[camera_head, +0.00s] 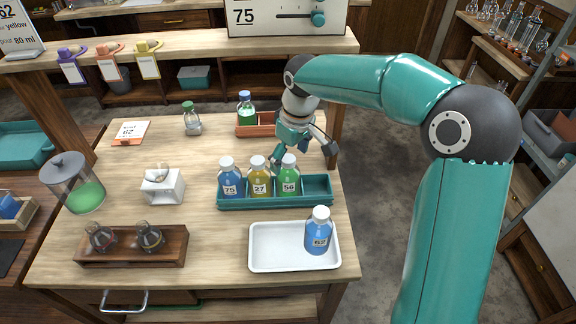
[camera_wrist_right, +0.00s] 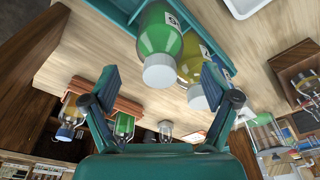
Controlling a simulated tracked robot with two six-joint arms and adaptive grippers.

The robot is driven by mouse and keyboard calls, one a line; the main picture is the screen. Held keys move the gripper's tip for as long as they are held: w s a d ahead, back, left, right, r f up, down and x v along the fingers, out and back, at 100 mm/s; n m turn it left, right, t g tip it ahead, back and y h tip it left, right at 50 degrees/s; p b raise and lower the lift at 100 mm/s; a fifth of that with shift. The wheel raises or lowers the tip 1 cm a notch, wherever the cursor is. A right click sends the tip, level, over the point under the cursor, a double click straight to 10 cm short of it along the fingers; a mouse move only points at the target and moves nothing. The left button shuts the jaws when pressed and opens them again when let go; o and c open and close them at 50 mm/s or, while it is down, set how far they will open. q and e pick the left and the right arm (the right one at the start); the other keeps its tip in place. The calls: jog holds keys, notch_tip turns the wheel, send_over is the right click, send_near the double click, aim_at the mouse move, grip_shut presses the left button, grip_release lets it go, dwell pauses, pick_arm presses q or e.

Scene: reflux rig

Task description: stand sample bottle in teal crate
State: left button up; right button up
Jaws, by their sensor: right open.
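The teal crate (camera_head: 275,205) stands at the table's right side. It holds three white-capped bottles upright: blue 75 (camera_head: 230,182), yellow 27 (camera_head: 258,183) and green 56 (camera_head: 289,183). Its rightmost compartment is empty. Blue bottle 62 (camera_head: 318,238) stands in the white tray (camera_head: 262,264) in front. My right gripper (camera_head: 302,160) is open at the crate's back, by the green bottle's cap. In the right wrist view, the green bottle (camera_wrist_right: 160,38) shows ahead between the spread fingers (camera_wrist_right: 163,72), with no visible grip on it. My left gripper is out of view.
An orange rack (camera_head: 252,131) with a green-filled bottle is behind the crate. A small flask (camera_head: 192,120), a white stand (camera_head: 162,188), a jar with green liquid (camera_head: 82,188) and a wooden rack with two flasks (camera_head: 175,246) are to the left. The table's middle is clear.

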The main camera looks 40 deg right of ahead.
jog(key=r, duration=0.4)
jog(key=s+r, duration=0.1)
jog(key=r, duration=0.2)
jog(key=shift+d+r, duration=0.1)
